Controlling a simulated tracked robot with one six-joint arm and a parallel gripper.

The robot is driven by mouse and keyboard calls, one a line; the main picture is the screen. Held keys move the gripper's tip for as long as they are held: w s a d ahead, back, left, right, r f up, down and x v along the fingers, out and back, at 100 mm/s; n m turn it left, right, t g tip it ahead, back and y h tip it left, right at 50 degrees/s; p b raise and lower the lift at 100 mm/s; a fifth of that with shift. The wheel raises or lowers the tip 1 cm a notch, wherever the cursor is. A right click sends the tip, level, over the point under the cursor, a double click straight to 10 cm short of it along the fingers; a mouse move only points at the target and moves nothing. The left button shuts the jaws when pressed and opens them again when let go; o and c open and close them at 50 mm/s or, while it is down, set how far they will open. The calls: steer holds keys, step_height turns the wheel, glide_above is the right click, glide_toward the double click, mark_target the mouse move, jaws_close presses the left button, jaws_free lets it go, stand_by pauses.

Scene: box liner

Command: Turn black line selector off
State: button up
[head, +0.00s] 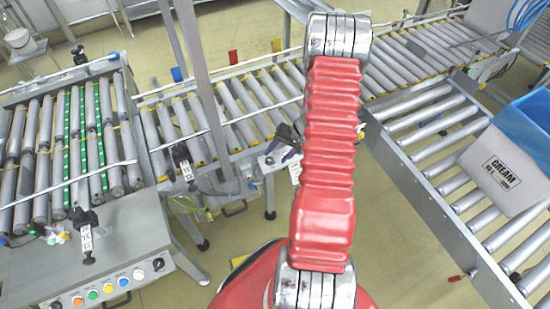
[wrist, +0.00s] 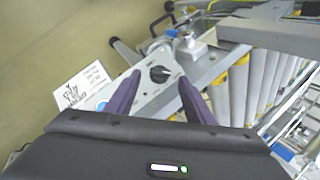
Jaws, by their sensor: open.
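The black line selector (wrist: 159,74) is a round black knob on a light grey control plate (wrist: 150,100). In the wrist view it lies between the tips of my gripper (wrist: 160,77), which is open with its two purple fingers spread to either side. I cannot tell whether the fingers touch it. In the head view the grey control box (head: 275,162) stands beside the middle conveyor. My gripper there is mostly hidden behind my red arm.
A blue button (wrist: 103,106) and a white label (wrist: 84,87) are left of the selector. Conveyor rollers (wrist: 240,85) run at the right. In the head view, a panel with several coloured buttons (head: 108,288) is at lower left. A white CREAM box (head: 502,172) lies on the right conveyor.

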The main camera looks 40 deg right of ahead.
mark_target(272, 160)
steer(key=shift+x, duration=1.8)
